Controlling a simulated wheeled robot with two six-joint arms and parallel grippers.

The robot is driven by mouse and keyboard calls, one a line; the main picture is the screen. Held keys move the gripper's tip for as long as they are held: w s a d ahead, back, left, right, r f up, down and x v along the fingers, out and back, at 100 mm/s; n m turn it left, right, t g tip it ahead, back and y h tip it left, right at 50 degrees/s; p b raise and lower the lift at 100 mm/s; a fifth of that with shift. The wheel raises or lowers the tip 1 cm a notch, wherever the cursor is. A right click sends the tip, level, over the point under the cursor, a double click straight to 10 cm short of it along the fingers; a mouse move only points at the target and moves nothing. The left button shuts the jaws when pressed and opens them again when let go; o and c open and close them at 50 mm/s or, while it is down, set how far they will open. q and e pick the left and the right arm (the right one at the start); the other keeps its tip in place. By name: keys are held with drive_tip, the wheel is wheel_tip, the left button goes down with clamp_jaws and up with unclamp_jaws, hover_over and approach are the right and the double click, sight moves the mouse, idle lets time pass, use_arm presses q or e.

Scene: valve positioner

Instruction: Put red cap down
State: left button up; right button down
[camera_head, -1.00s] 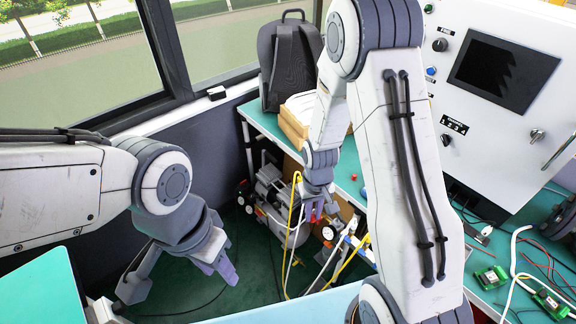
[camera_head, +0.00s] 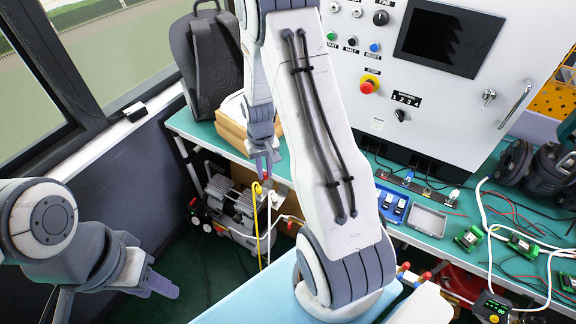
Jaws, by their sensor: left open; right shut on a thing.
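My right gripper (camera_head: 265,166) is at the front edge of the green workbench, below the wooden box. It is shut on a small red thing (camera_head: 266,177), which looks like the red cap; the fingers hide most of it. It is too small to tell whether the cap touches the bench. My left gripper (camera_head: 150,284) hangs open at the lower left, over the dark green floor, away from the bench.
The green workbench (camera_head: 448,226) carries a blue tray (camera_head: 393,207), a grey tray (camera_head: 427,220), circuit boards and loose wires. A white control panel (camera_head: 455,105) stands behind. A wooden box (camera_head: 233,130) and black backpack (camera_head: 206,70) sit at the left. A compressor (camera_head: 232,205) is below.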

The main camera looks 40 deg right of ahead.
drive_tip(key=s+d+m+b, duration=0.25)
drive_tip(key=d+m, duration=0.35)
drive_tip(key=d, duration=1.4)
drive_tip(key=w+a+f+p, duration=0.1)
drive_tip(key=w+f, duration=0.1)
drive_tip(key=w+a+f+p, duration=0.1)
drive_tip(key=w+a+f, duration=0.1)
drive_tip(key=w, duration=0.1)
drive_tip(key=w+a+f+p, duration=0.1)
drive_tip(key=w+a+p, duration=0.1)
drive_tip(key=w, duration=0.1)
drive_tip(key=shift+a+f, duration=0.25)
drive_tip(key=shift+f, duration=0.15)
wheel_tip(320, 180, down, 4)
drive_tip(key=shift+w+a+r+p, duration=0.1)
drive_tip(key=shift+r+p, duration=0.05)
drive_tip(key=shift+p, duration=0.6)
drive_tip(key=shift+f, duration=0.2)
drive_tip(key=shift+f, duration=0.1)
